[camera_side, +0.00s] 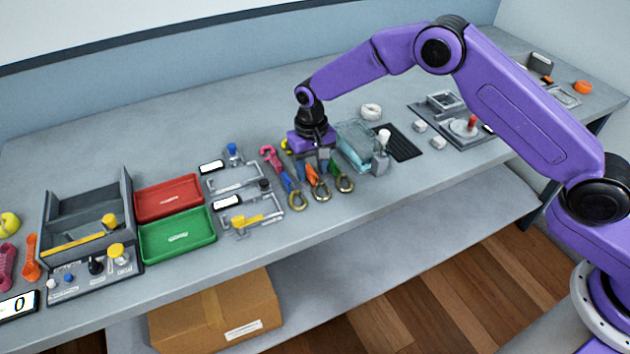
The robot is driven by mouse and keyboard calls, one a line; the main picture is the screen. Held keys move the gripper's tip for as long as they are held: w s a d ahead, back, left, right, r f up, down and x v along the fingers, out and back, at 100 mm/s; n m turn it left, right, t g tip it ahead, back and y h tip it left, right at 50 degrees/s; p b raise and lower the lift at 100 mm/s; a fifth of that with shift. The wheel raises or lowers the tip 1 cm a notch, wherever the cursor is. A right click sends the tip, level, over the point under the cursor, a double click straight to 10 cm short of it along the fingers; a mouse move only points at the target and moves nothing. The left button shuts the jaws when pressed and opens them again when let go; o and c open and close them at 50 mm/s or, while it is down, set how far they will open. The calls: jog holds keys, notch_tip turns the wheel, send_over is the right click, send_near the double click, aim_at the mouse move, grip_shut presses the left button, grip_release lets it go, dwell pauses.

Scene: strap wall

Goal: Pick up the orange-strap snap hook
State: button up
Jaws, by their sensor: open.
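The orange-strap snap hook (313,173) lies on the grey bench in the middle of three strap hooks. Its brass-coloured hook end points toward the front edge, and its rear part is hidden under my gripper. My gripper (319,158) is open and points down just above the rear of the orange strap. I cannot tell whether the fingers touch it. The blue-strap hook (289,183) lies to its left. The green-strap hook (337,172) lies to its right, close beside it.
A pink object (271,157) lies left of my gripper. A clear bluish bin (355,146) and a grey white-topped piece (381,155) stand close on the right. Pipe fixtures (241,212), a green tray (178,236) and a red tray (168,198) are left. The bench behind is mostly clear.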

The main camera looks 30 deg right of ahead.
jog(key=shift+f, duration=0.25)
grip_shut()
jog(key=shift+r, duration=0.15)
